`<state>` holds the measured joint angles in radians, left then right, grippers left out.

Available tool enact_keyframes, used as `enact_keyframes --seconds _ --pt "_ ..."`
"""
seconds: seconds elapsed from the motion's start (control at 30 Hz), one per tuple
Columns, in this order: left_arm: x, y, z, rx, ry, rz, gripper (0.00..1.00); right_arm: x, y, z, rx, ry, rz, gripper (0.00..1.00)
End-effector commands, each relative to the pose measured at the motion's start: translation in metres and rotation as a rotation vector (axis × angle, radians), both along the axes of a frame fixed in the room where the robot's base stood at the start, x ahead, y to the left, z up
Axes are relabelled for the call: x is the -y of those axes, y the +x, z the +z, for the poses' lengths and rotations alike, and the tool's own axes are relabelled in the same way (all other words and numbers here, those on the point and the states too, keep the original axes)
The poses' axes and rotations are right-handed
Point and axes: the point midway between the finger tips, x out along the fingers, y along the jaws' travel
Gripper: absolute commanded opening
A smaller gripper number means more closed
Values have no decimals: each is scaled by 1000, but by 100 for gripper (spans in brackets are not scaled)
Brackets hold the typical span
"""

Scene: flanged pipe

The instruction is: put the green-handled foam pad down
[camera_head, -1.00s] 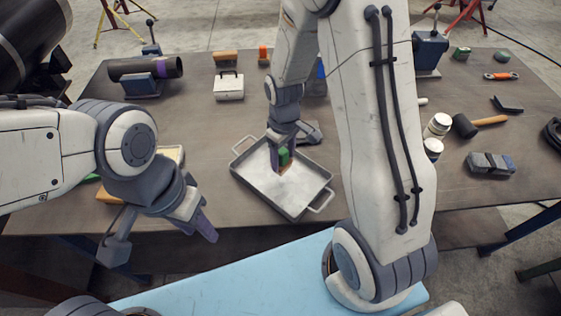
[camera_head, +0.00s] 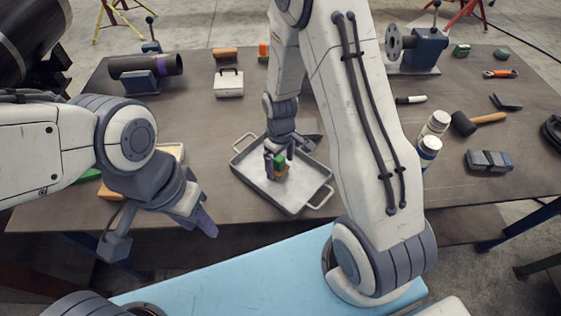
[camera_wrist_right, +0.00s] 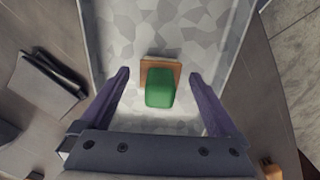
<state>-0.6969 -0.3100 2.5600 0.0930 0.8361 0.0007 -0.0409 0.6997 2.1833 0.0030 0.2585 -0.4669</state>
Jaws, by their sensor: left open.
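The foam pad with the green handle (camera_head: 280,160) has a tan base and sits in the shallow metal tray (camera_head: 250,178) on the workbench. In the right wrist view the green handle (camera_wrist_right: 160,88) and tan base show against the tray's grey floor (camera_wrist_right: 133,35). My right gripper (camera_head: 278,163) is open over the pad. Its fingers (camera_wrist_right: 161,85) stand apart on either side of the pad, with clear gaps to it. My left gripper (camera_head: 207,225) is open and empty near the bench's front edge, left of the tray.
A white case (camera_head: 228,88) and a dark pipe (camera_head: 146,66) lie behind the tray. White jars (camera_head: 436,124), a mallet (camera_head: 484,118) and a grey block (camera_head: 489,160) lie to the right. A dark item (camera_wrist_right: 45,85) lies left of the tray in the wrist view.

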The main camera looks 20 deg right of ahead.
Motion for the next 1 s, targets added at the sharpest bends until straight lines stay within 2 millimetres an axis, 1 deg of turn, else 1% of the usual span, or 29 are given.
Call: enact_keyframes --seconds 0.27,0.37,0.43,0.57,0.8,0.9,1.0 --pt "0 0 1 0 0 0 42 0 0 1 0 0 0 97" --pt "0 0 5 0 0 0 42 0 0 7 1 0 0 97" --pt "0 0 1 0 0 0 42 0 1 12 4 0 0 97" --pt "0 0 -4 0 0 0 42 0 2 34 8 0 0 97" --pt "0 0 -11 0 0 -1 42 0 2 85 7 0 0 97" --pt "0 0 -13 0 0 -1 42 0 1 103 7 0 0 97" --pt "0 0 -14 0 0 -1 42 0 1 115 4 0 0 97"
